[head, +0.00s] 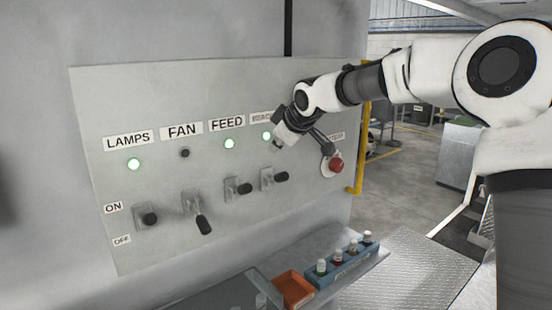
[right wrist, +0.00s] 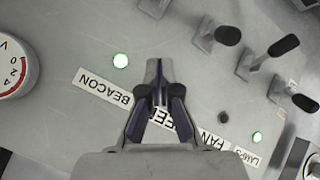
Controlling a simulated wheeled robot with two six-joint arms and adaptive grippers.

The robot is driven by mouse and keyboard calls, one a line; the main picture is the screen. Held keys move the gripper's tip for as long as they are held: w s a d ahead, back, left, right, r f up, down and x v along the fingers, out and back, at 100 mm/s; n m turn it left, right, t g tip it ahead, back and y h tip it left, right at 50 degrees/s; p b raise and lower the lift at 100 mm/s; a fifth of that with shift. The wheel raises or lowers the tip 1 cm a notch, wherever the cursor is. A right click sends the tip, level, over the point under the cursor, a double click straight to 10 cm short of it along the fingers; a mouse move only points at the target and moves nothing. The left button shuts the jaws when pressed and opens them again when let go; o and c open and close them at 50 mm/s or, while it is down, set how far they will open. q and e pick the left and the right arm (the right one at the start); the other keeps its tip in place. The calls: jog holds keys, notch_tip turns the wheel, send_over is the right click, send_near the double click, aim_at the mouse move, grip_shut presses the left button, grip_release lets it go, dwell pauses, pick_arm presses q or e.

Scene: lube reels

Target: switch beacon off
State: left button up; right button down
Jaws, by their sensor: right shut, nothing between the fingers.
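The beacon switch (head: 274,178) is the rightmost of the lever switches on the grey panel (head: 110,180). Its dark lever sticks out like those of the lit channels; in the right wrist view the switch (right wrist: 155,8) is cut off at the top edge. The beacon lamp (head: 266,135) glows green, also in the right wrist view (right wrist: 120,60). The BEACON label (head: 262,118) is partly covered by my right gripper (head: 280,140). This gripper is shut and empty, in front of the panel, above the beacon lever and apart from it. In the wrist view its fingers (right wrist: 160,68) cover part of the FEED label. My left gripper is out of view.
The feed switch (head: 238,188) is close beside the beacon switch. The fan lever (head: 203,224) hangs down with its lamp dark; the lamps switch (head: 148,218) is at the left. A red button (head: 336,165) is at the right. Below are an orange tray (head: 293,289) and a blue bottle rack (head: 345,262).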

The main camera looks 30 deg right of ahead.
jog(key=p, duration=0.3)
send_over(277, 179)
jog(key=a, duration=0.3)
notch_tip(277, 179, down, 5)
jog(key=f, duration=0.1)
jog(key=d+f, duration=0.2)
jog(key=shift+s+d+f, duration=0.15)
jog(key=shift+d+f, duration=0.1)
jog(key=shift+f, duration=0.05)
